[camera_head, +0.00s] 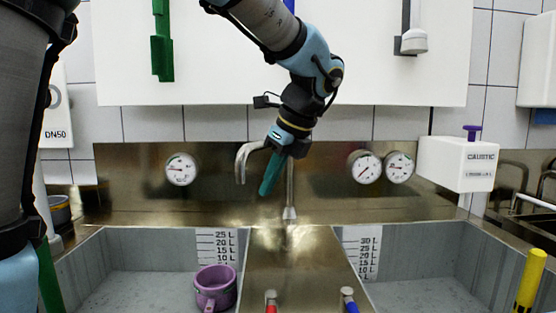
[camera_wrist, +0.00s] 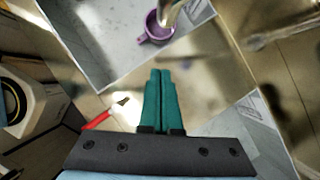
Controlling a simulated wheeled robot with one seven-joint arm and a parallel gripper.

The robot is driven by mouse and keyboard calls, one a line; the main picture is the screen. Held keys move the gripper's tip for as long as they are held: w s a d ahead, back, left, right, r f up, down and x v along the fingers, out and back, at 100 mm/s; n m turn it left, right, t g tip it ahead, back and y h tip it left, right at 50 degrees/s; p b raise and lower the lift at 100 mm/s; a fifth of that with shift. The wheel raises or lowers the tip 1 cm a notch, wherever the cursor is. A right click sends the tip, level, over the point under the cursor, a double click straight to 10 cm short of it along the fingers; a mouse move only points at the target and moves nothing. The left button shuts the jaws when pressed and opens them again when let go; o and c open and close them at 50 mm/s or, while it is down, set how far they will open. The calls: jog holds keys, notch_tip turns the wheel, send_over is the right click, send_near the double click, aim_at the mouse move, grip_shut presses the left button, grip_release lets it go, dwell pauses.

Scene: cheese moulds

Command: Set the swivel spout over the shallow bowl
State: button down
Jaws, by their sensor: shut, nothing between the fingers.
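The swivel spout (camera_head: 241,165) is a bent metal pipe. Its down-turned end points to the left of the upright pipe on the middle divider. A purple bowl (camera_head: 222,287) with a handle sits on the floor of the left basin; it is the bowl-like thing I see there. In the wrist view the spout's end (camera_wrist: 168,12) overlaps the upper right of the purple bowl (camera_wrist: 150,29). My gripper (camera_head: 266,192) has teal fingers, shut and empty, just right of the spout's end in the head view. The fingers (camera_wrist: 161,73) point toward the bowl side in the wrist view.
Two basins, left (camera_head: 130,285) and right (camera_head: 420,295), flank a metal divider (camera_head: 290,260) with a red tap (camera_head: 271,300) and a blue tap (camera_head: 349,300). Gauges line the splashback. A white caustic box (camera_head: 455,163) is at right. A yellow cylinder (camera_head: 529,283) stands front right.

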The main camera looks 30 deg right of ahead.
jog(key=w+a, duration=0.1)
jog(key=w, duration=0.1)
jog(key=w+a+p, duration=0.1)
jog(key=shift+w, duration=0.35)
jog(key=w+a+m+h+p, duration=0.1)
jog(key=w+a+m+p, duration=0.2)
jog(key=w, duration=0.6)
jog(key=a+p, duration=0.2)
jog(key=a, duration=0.1)
jog(key=shift+w+a, duration=0.3)
